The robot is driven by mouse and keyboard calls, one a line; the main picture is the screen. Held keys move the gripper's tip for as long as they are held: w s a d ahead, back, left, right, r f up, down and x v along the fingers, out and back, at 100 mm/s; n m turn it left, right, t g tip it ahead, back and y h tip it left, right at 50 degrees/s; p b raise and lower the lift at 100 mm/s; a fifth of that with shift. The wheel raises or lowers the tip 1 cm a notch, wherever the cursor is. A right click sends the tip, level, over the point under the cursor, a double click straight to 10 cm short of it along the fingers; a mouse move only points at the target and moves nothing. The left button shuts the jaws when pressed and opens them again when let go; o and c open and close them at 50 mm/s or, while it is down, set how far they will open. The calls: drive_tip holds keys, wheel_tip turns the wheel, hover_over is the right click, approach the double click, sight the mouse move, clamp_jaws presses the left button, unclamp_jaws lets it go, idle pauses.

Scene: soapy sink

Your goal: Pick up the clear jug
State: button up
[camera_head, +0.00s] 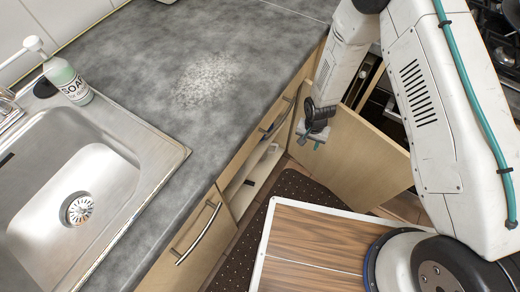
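I cannot make out a clear jug in the head view. My gripper (310,139) hangs below my arm at the upper right, in front of the cabinets and beside an open wooden door. It is small and dark, and the frame does not show whether its fingers are apart. I see nothing clearly held in it.
A grey countertop (180,45) has a pale speckled patch (209,80). A steel sink (65,190) and a soap bottle (68,78) are at left. The cabinet door (362,160) stands open near my arm. A dark mat (290,187) lies on the floor.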

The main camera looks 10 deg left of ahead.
drive_tip(key=s+a+f+m+t+y, duration=0.2)
drive_tip(key=f+m, duration=0.1)
drive_tip(key=f, duration=0.9)
drive_tip(key=s+a+f+m+t+y, duration=0.1)
drive_tip(key=s+a+f+m+t, duration=0.15)
drive_tip(key=f, duration=0.85)
drive_tip(key=m+t+y, duration=0.5)
drive_tip(key=m+t, duration=0.1)
approach(274, 145)
drive_tip(key=a, duration=0.2)
drive_tip(key=shift+g, duration=0.25)
drive_tip(key=x, duration=0.2)
drive_tip(key=d+x, duration=0.1)
drive_tip(key=x, duration=0.4)
drive_tip(key=shift+w+f, duration=0.3)
drive_tip(key=shift+w, duration=0.3)
drive_tip(key=shift+c, duration=0.3)
clamp_jaws()
